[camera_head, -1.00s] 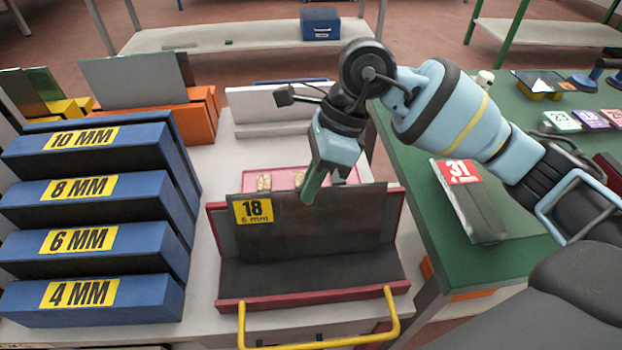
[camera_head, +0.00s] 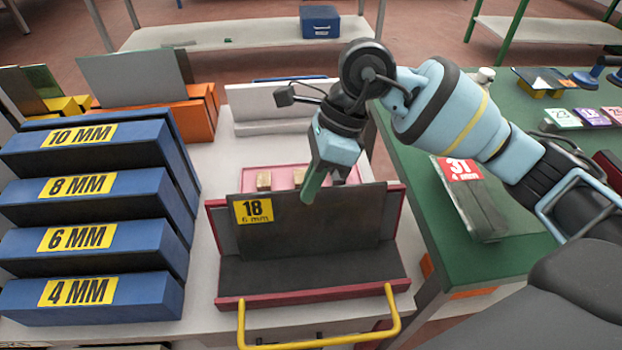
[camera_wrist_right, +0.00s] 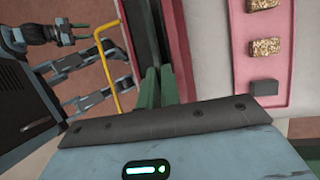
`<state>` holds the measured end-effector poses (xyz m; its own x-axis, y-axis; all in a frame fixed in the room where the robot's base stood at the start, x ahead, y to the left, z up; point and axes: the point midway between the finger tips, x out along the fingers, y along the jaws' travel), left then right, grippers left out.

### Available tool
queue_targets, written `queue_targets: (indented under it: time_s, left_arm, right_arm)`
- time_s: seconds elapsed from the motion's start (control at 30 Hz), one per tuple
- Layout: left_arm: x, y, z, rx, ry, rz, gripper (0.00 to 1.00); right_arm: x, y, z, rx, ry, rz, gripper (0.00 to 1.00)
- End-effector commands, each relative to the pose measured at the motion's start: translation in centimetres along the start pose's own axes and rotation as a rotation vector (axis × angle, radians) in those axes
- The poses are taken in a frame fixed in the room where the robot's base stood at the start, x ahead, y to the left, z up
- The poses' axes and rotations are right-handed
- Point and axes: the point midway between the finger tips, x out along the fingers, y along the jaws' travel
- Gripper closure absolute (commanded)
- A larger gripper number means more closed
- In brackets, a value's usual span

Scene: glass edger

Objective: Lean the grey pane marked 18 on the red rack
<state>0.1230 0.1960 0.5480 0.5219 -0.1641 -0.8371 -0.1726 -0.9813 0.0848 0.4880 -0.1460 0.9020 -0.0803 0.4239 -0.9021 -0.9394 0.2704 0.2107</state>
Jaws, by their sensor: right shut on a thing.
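The grey pane marked 18 (camera_head: 320,232), with a yellow label at its upper left corner, stands in the red rack (camera_head: 212,232), its face close to the rack's dark back. Its lower edge is at the dark bed; whether it touches cannot be told. My right gripper (camera_head: 312,190) is shut on the pane's top edge near the middle. In the right wrist view its green fingers (camera_wrist_right: 160,88) close over the thin pane edge. My left gripper (camera_wrist_right: 82,30) shows small in the right wrist view, apparently open and empty, away from the rack.
Blue boxes marked 4 to 10 MM (camera_head: 90,242) are stacked left of the rack. A yellow handle (camera_head: 320,343) is in front. A pink tray (camera_head: 283,178) with small blocks lies behind. A pane marked 31 (camera_head: 475,205) lies on the green table (camera_head: 430,235) at right.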

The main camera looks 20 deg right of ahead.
Motion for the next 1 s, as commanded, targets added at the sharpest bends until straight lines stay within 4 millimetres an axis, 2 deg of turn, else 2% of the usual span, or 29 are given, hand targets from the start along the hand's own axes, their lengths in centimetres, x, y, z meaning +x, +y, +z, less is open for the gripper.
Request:
queue_targets:
  time_s: [0.07,0.1,0.27,0.6,1.0]
  left_arm:
    - [0.0,0.0,0.1,0.000,-0.001,0.000,0.64]
    - [0.0,0.0,0.0,0.000,0.000,0.000,0.64]
    - [0.0,0.0,0.0,0.000,0.000,0.000,0.64]
    - [0.0,0.0,-0.1,0.000,0.002,0.000,0.64]
    - [-0.1,0.0,-0.4,0.000,0.006,0.000,0.64]
  right_arm:
    - [0.0,0.0,0.0,-0.001,-0.003,-0.001,1.00]
    - [0.0,0.0,0.0,-0.001,-0.003,-0.001,0.90]
    - [0.0,0.0,0.0,-0.001,-0.002,-0.001,0.69]
    - [0.0,0.0,-0.1,0.001,0.001,0.000,0.69]
    - [-6.0,0.0,0.0,-0.001,-0.002,-0.003,0.69]
